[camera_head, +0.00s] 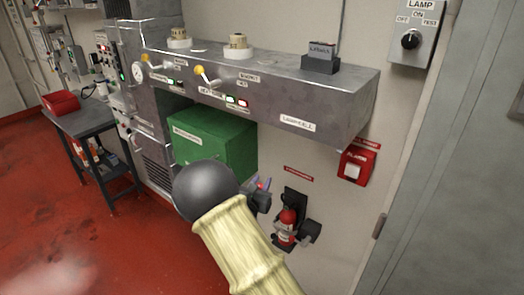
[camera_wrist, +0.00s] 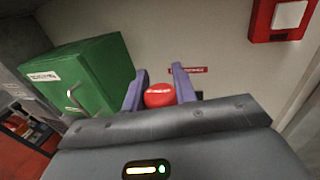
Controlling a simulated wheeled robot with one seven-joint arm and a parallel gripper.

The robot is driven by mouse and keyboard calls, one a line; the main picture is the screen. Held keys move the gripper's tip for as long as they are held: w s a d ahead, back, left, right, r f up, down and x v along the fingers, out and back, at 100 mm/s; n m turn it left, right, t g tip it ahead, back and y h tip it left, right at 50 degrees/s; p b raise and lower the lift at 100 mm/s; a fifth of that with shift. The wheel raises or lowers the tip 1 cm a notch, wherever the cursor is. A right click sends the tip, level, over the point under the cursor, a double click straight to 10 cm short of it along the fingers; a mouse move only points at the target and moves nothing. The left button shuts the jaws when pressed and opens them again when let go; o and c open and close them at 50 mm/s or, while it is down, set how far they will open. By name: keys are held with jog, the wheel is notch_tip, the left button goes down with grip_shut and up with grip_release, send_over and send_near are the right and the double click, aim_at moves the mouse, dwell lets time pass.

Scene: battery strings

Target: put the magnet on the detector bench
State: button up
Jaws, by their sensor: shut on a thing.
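My gripper (camera_head: 262,190) is ahead of my arm in the head view, in front of the wall and right of the green box. In the wrist view, its two purple fingers (camera_wrist: 160,92) are shut on a red rounded thing (camera_wrist: 158,96) with small white lettering, which I take as the magnet. The lettering is too small to read. In the head view only a bit of red shows at the fingers. A low dark grey table (camera_head: 88,120) stands at the far left; I cannot read a label naming it the detector bench.
A grey metal shelf (camera_head: 345,98) with knobs and lamps juts out above a green box (camera_head: 215,140). A fire extinguisher (camera_head: 287,226) and red alarm box (camera_head: 357,166) are on the wall. A red bin (camera_head: 61,103) sits on the table. The red floor is clear at left.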

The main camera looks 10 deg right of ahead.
jog(key=s+d+f+n+y, duration=0.1)
jog(key=s+f+n+y, duration=0.1)
jog(key=f, duration=0.5)
jog(key=s+d+f+n+t+y, duration=0.1)
jog(key=s+d+f+y, duration=0.1)
jog(key=s+f, duration=0.3)
jog(key=s+d+f+n+t+y, duration=0.1)
jog(key=s+f+y, duration=0.3)
jog(key=f, duration=0.5)
jog(key=shift+s+d+n, duration=0.15)
jog(key=shift+d+n, duration=0.4)
jog(key=shift+n, duration=0.25)
jog(key=shift+f, duration=0.1)
